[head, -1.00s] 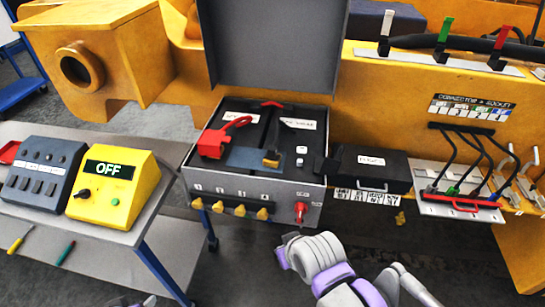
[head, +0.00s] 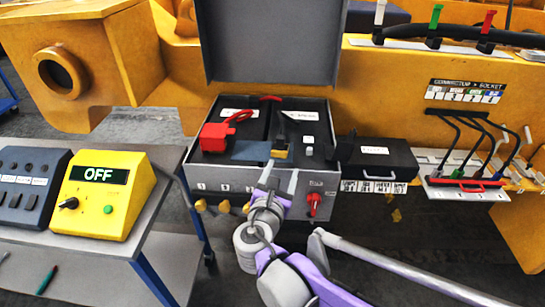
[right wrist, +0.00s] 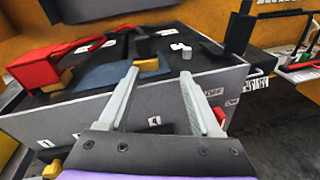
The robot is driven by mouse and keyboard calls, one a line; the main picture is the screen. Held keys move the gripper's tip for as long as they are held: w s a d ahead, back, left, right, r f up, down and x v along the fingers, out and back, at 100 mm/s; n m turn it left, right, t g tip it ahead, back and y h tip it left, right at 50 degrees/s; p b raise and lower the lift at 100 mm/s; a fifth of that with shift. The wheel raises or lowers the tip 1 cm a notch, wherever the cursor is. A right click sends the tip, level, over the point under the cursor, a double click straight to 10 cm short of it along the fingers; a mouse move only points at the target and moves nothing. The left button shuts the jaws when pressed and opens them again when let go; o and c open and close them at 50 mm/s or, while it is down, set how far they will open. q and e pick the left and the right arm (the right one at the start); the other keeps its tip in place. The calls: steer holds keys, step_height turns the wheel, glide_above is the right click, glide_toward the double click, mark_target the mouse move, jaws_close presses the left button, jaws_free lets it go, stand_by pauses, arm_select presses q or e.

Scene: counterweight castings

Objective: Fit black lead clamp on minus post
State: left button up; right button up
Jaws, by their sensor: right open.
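The black lead clamp (head: 281,141), with a brass-coloured lower end, is in the open grey battery box (head: 210,172). It also shows in the right wrist view (right wrist: 144,47). A red clamp (head: 214,137) lies to its left, beyond a blue-grey pad (head: 250,150). My right gripper (head: 279,180) is open and empty at the box's front edge, just short of the black clamp. In the right wrist view its fingers (right wrist: 158,78) point toward the clamp, apart from it. I cannot make out the minus post for certain. My left gripper is out of view.
A red switch (head: 314,201) and yellow knobs (head: 224,206) are on the box's front. The raised lid (head: 275,45) stands behind. A black case (head: 372,158) is at the right. A yellow OFF unit (head: 105,195) stands on the left bench.

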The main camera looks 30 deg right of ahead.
mark_target(280, 141)
steer(key=w+n, duration=0.1)
steer(key=w+d+r+n+t, duration=0.1)
steer(key=w, duration=0.1)
steer(key=w+n, duration=0.1)
steer(key=w, duration=0.1)
steer(key=shift+w+d+r+h, duration=0.15)
steer(key=shift+r+h, duration=0.15)
steer(key=shift+r, duration=0.05)
steer(key=shift+x, duration=3.05)
steer(key=shift+r, duration=0.15)
jaws_close()
